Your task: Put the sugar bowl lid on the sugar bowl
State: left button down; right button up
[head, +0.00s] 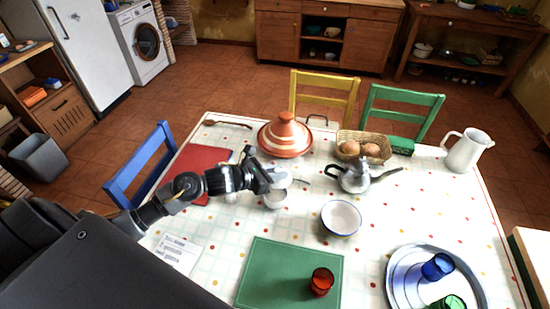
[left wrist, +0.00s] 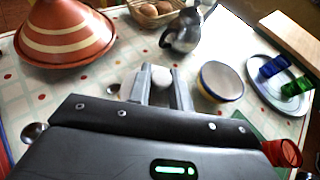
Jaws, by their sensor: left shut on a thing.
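My left gripper (head: 275,180) reaches in from the left over the table and is shut on a small white rounded thing, which looks like the sugar bowl lid (left wrist: 161,77), seen between the fingers in the left wrist view. The small white sugar bowl (head: 276,200) stands upright on the tablecloth, just below the fingers in the head view. Lid and bowl overlap there, so I cannot tell whether they touch. In the left wrist view the bowl is mostly hidden by the gripper. My right gripper is not in view.
A striped tagine (head: 285,137) stands behind the gripper. A metal teapot (head: 356,177) and a white blue-rimmed bowl (head: 341,218) are to the right. A green mat (head: 270,270) with a red glass (head: 321,281) lies in front. A tray (head: 400,290) holds coloured glasses.

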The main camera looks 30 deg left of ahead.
pick_arm(q)
jog(key=shift+w+a+f+n+y+p, duration=0.2)
jog(key=shift+a+f+n+y+p, duration=0.1)
jog(key=shift+p, duration=0.3)
jog(key=shift+a+f, duration=0.1)
jog(key=shift+f, duration=0.2)
jog(key=shift+t, duration=0.3)
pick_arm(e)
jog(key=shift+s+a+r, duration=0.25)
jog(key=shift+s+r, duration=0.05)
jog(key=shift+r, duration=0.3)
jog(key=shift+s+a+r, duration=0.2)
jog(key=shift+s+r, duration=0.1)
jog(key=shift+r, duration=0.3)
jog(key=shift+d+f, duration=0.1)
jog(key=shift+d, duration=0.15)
pick_arm(q)
jog(key=shift+f+b, duration=0.15)
jog(key=shift+b, duration=0.25)
notch_tip(320, 180, down, 6)
jog(key=b, duration=0.6)
jog(key=shift+f+b, duration=0.2)
jog(key=shift+b, duration=0.2)
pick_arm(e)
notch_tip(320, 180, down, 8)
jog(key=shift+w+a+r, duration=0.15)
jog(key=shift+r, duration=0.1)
